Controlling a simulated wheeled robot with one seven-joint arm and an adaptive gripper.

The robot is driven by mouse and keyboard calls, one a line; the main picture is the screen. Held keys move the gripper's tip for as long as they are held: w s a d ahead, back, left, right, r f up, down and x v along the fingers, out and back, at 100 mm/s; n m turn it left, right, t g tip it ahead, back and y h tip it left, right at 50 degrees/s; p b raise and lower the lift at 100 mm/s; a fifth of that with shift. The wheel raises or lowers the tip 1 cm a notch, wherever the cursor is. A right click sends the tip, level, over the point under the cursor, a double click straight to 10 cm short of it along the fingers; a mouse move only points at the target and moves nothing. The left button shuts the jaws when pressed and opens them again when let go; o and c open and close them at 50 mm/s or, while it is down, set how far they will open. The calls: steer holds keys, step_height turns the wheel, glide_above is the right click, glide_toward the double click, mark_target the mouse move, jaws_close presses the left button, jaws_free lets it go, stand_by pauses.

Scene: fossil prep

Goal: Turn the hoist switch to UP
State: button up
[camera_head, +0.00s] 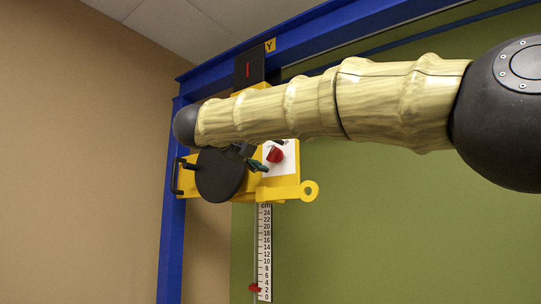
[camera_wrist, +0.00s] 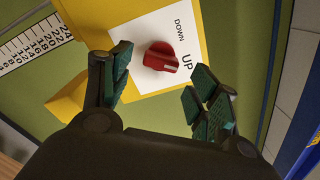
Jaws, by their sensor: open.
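The hoist switch is a red knob (camera_wrist: 160,57) on a white plate (camera_wrist: 150,82) printed DOWN and UP. Its white mark lies on the side toward the word UP. The knob also shows in the head view (camera_head: 276,155), on the yellow hoist body (camera_head: 287,194). My gripper (camera_wrist: 159,68) is open, with one green-padded finger to each side of the knob in the wrist view. Gaps show between the fingers and the knob; nothing is held. In the head view my gripper (camera_head: 263,163) is just left of the knob, partly hidden by my arm.
A blue frame (camera_head: 172,245) with a Y sign (camera_head: 270,45) carries the hoist. A cm scale (camera_head: 265,250) hangs below, its red marker (camera_head: 255,289) near the bottom. A yellow ring (camera_head: 309,191) juts out right. The green wall area at lower right is clear.

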steer(key=v, duration=0.8)
steer(key=shift+s, duration=0.15)
steer(key=shift+a, duration=0.25)
